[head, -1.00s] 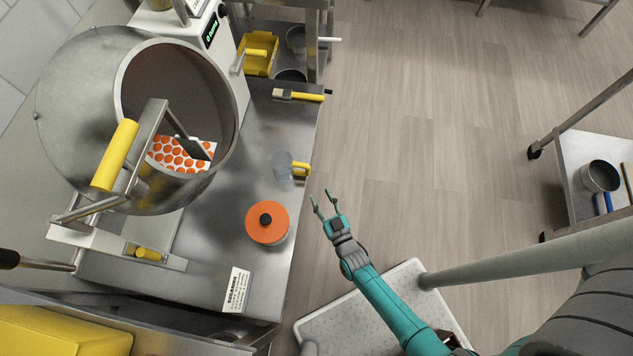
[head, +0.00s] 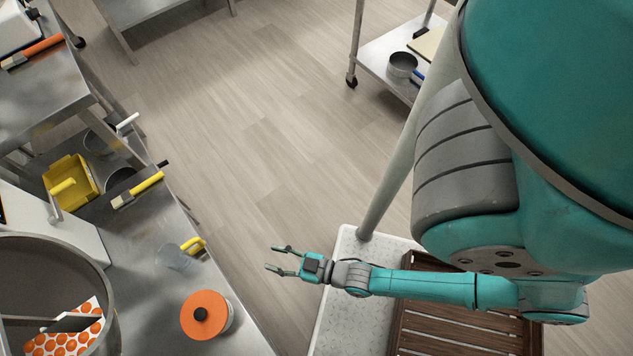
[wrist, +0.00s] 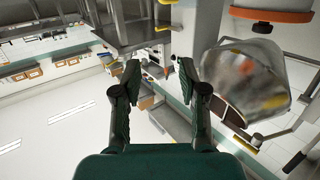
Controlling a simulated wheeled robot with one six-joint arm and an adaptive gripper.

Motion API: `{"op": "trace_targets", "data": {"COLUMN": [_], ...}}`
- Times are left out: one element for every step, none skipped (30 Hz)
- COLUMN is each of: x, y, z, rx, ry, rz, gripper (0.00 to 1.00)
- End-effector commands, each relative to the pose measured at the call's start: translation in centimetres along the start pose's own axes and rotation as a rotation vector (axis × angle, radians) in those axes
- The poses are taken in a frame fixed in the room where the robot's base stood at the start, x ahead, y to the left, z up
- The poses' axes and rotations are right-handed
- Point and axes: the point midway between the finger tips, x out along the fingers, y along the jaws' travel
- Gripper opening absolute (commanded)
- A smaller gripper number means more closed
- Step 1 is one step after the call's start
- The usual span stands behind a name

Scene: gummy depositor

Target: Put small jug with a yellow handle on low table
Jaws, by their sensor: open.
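The small jug (head: 175,258) has a clear body and a yellow handle (head: 194,244). It stands upright near the edge of the steel workbench (head: 140,290), with the handle toward the floor side. My gripper (head: 271,258) is open and empty, to the right of the jug and clear of the bench edge. In the wrist view my open gripper's fingers (wrist: 160,76) have nothing between them. A shiny, see-through-looking shape shows to their right there; I cannot tell whether it is the jug. I cannot tell for sure which surface is the low table.
An orange-lidded pot (head: 204,314) stands near the jug. A yellow bin (head: 72,182) and a yellow-handled tool (head: 140,188) lie farther back. The depositor drum (head: 30,262) is at left. A shelf unit (head: 375,62) holding a pan (head: 403,64) stands far off. The floor between is clear.

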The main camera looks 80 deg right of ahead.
Motion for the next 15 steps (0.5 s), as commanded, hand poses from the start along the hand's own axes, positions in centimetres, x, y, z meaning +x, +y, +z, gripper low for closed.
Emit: {"op": "trace_targets", "data": {"x": [-2.0,-2.9,-4.1,-4.9,-5.8,-6.8,-7.6,-8.3,-9.3,-9.9,-10.6,-11.3,-11.9,-12.3,-12.8], "y": [0.1,0.1,0.1,0.1,0.1,0.1,0.1,0.1,0.1,0.0,0.0,0.0,0.0,0.0,0.0], "z": [-1.4,-2.3,-3.4,-4.3,-5.3,-6.5,-7.5,-8.5,-10.0,-11.0,-12.1,-13.5,-14.5,-15.4,-16.6], "rx": [-0.001,-0.002,-0.002,-0.001,-0.001,-0.003,-0.003,-0.003,-0.003,-0.004,-0.005,-0.005,-0.005,-0.005,-0.006], "ry": [-0.015,-0.024,-0.035,-0.044,-0.051,-0.062,-0.070,-0.079,-0.089,-0.098,-0.105,-0.116,-0.123,-0.130,-0.138], "rz": [-0.001,-0.003,-0.005,-0.006,-0.006,-0.008,-0.008,-0.007,-0.007,-0.007,-0.007,-0.007,-0.006,-0.006,-0.005], "gripper": [0.42,0.42,0.42,0.42,0.42,0.42,0.42,0.42,0.42,0.42,0.42,0.42,0.42,0.42,0.42]}}
